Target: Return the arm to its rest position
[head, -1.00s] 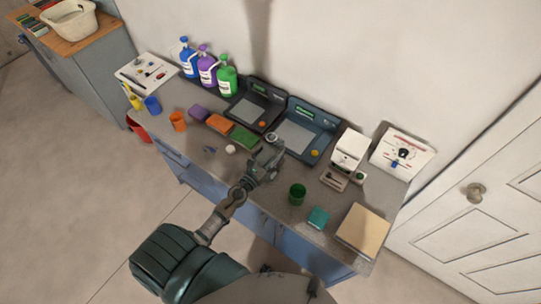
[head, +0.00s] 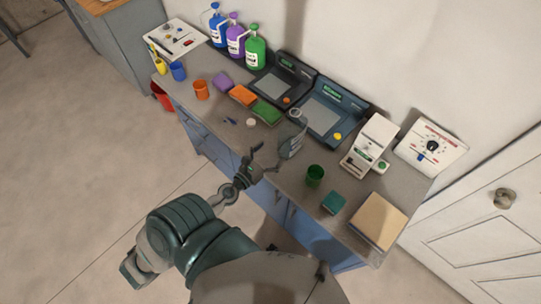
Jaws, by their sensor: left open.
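My left arm comes in from the lower left. Its gripper (head: 266,158) is open and empty at the front edge of the counter (head: 280,178), its fingers spread toward the back. A grey upright object with a round top (head: 291,144) stands on the counter just beyond the fingers. It looks apart from them, though the fingers partly overlap its base in this view. My right gripper is not in view.
Behind are two dark scale-like devices (head: 325,119). A green cup (head: 315,175), teal block (head: 333,202) and tan box (head: 377,220) stand to the right. Coloured sponges (head: 242,96), cups and bottles (head: 236,41) are left. Floor (head: 100,170) is open in front.

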